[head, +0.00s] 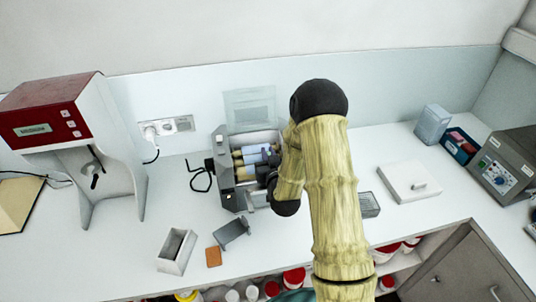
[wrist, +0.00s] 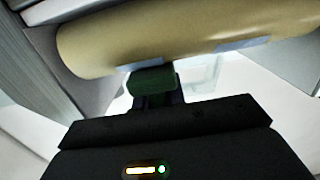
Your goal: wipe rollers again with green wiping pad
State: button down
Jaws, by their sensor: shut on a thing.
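The cream mill (head: 227,176) stands on the white counter near the back wall, with its tan rollers (head: 250,158) lying side by side between grey end walls. In the wrist view one tan roller (wrist: 190,35) crosses the top of the picture, with pale bluish patches on it. My gripper (wrist: 152,98) is shut on the dark green wiping pad (wrist: 152,80). The pad is just below the roller in the wrist view, at or very close to its surface; I cannot tell whether they touch. In the head view my arm hides the gripper, the pad and the mill's right side.
A red and white machine (head: 75,130) stands at left. In front of the mill are an open white box (head: 176,252), a grey part (head: 232,233) and an orange-brown square (head: 213,256). A white lidded block (head: 402,182) and a grey control box (head: 508,165) stand at right.

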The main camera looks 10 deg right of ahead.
jog(key=shift+w+r+b, duration=0.15)
jog(key=shift+w+b, duration=0.35)
jog(key=shift+w, duration=1)
jog(key=shift+w+b, duration=0.8)
jog(key=shift+w, duration=0.8)
jog(key=shift+f, duration=0.2)
jog(key=shift+w, duration=0.15)
